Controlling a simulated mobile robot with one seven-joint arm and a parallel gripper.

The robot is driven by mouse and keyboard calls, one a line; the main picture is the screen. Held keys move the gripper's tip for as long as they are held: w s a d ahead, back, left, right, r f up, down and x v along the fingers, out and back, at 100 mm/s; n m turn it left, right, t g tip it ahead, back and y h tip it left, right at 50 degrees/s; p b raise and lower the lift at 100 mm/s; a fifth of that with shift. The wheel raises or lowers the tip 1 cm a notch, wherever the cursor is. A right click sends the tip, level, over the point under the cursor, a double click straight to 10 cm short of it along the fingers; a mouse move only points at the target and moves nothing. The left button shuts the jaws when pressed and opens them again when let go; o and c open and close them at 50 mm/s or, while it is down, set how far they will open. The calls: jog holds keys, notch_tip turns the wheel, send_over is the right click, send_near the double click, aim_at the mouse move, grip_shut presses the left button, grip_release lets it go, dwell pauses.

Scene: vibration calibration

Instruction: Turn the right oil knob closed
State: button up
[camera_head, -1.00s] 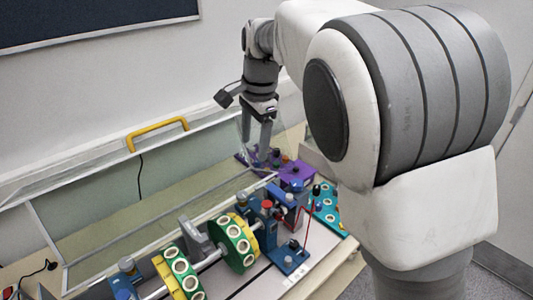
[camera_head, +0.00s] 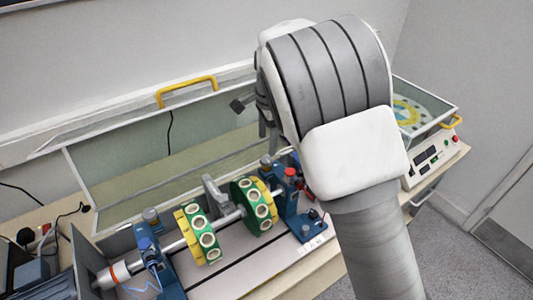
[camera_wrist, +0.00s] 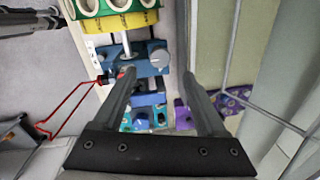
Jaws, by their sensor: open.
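The right oil knob (camera_head: 265,160) is a grey round cap on top of the right blue bearing stand (camera_head: 296,213). In the wrist view the knob (camera_wrist: 160,58) is on the blue block, just beyond and between my fingertips. My gripper (camera_wrist: 158,76) is open, its two fingers wide apart with nothing held. In the head view it is mostly hidden behind my arm, above and beyond the right stand. A similar grey knob (camera_head: 150,214) tops the left blue stand. I cannot tell how far the right knob is turned.
Green and yellow discs (camera_head: 251,205) sit on the shaft left of the right stand. A purple part (camera_wrist: 184,115) lies near my right finger. A red wire (camera_wrist: 68,108) loops beside the stand. A clear cover with a yellow handle (camera_head: 187,91) stands behind.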

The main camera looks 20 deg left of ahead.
aim_at(266, 159)
jog(key=f, duration=0.6)
jog(key=shift+w+a+f, duration=0.2)
jog(key=shift+w+f, duration=0.1)
grip_shut()
